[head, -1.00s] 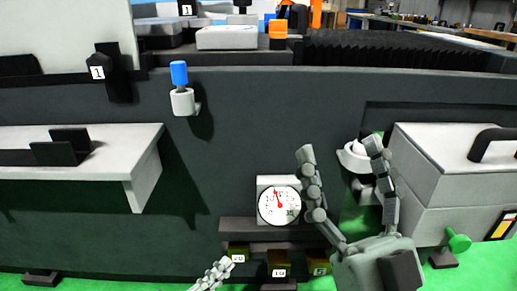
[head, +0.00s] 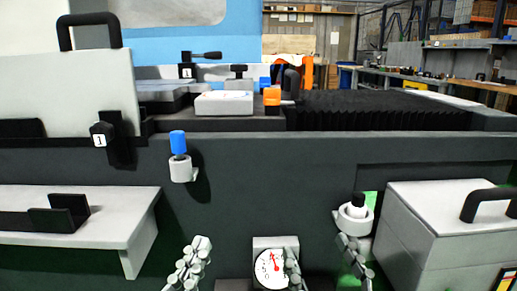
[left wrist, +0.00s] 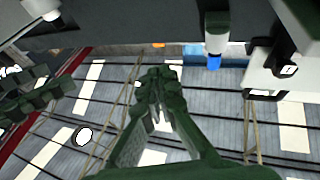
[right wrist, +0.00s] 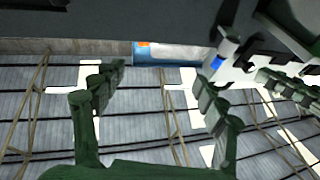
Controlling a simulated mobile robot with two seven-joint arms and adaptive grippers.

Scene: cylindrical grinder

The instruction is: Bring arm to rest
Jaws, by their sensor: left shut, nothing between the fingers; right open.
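My left gripper (head: 188,265) shows at the lower edge of the head view, below the blue-topped holder. In the left wrist view my left gripper (left wrist: 158,80) has its fingers together with nothing between them. My right gripper (head: 328,268) is at the lower right of the head view, its two fingers spread around the front of the machine's lower part. In the right wrist view my right gripper (right wrist: 150,95) is open and empty. Neither gripper appears to touch anything. The lower parts of both arms are cut off in the head view.
A round dial gauge (head: 270,268) is partly behind my right gripper's left finger. A white cup holder (head: 353,220) with a black-topped item is above the right finger. A grey box (head: 430,230) stands right, a white shelf (head: 110,235) left. A blue-capped piece (head: 178,143) sits on the machine front.

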